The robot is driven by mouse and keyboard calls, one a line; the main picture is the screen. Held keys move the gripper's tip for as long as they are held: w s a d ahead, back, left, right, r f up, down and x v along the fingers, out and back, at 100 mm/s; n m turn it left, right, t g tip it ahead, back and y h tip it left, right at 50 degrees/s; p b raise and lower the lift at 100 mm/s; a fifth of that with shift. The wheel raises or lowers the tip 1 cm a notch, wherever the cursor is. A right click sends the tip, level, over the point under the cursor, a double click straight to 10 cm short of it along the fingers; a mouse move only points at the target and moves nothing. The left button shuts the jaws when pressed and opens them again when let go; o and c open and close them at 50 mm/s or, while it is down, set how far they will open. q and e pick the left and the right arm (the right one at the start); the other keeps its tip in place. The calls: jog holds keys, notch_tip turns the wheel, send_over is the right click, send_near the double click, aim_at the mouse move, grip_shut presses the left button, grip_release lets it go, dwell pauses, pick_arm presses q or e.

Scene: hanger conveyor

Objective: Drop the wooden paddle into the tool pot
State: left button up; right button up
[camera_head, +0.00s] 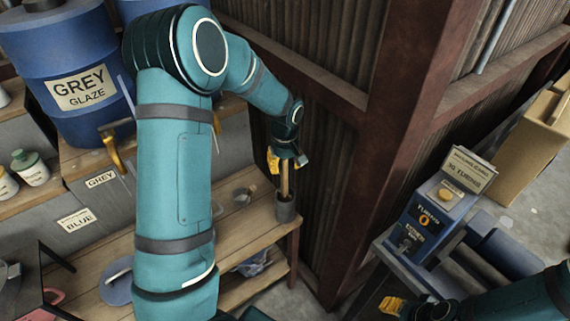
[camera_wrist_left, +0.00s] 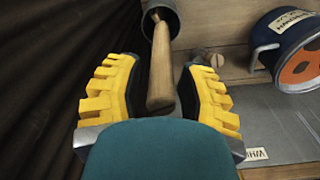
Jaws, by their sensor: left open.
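The wooden paddle (camera_head: 284,178) stands roughly upright with its lower end inside the dark tool pot (camera_head: 285,210) at the right end of the wooden bench. My left gripper (camera_head: 287,158) is above the pot, around the paddle's upper part. In the left wrist view the paddle (camera_wrist_left: 160,65) runs from the pot (camera_wrist_left: 170,8) to between the yellow-padded fingers of my left gripper (camera_wrist_left: 155,85). The fingers are open, with a gap on each side of the paddle. My right gripper (camera_head: 405,308) is low at the right, partly cut off, its opening unclear.
A rusty post (camera_head: 400,120) and corrugated wall (camera_head: 335,190) rise close behind. A blue-rimmed container (camera_wrist_left: 288,45) shows in the wrist view.

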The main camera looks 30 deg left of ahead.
pick_arm(q)
jog(key=shift+r, duration=0.4)
notch_tip(320, 180, up, 12)
jog(key=p, duration=0.2)
jog(key=s+d+f+m+h, duration=0.1)
jog(key=s+d+f+m, duration=0.1)
jog(key=d+f, duration=0.5)
jog(key=s+d+f+m+h, duration=0.25)
jog(key=d+f, duration=0.35)
jog(key=f, duration=0.4)
jog(key=s+d+f+m+t, duration=0.1)
jog(key=s+d+f+m, duration=0.2)
jog(key=s+d+f, duration=0.5)
jog(key=s+f, duration=0.1)
jog(key=s, duration=0.2)
jog(key=shift+s+d+f+t, duration=0.15)
jog(key=shift+d+t, duration=0.15)
jog(key=shift+t, duration=0.1)
jog(key=shift+f+m+h, duration=0.1)
jog(key=shift+m+h, duration=0.15)
jog(key=f+b, duration=0.3)
jog(key=shift+s+d+f, duration=0.1)
jog(key=shift+s+f, duration=0.1)
jog(key=shift+s, duration=0.05)
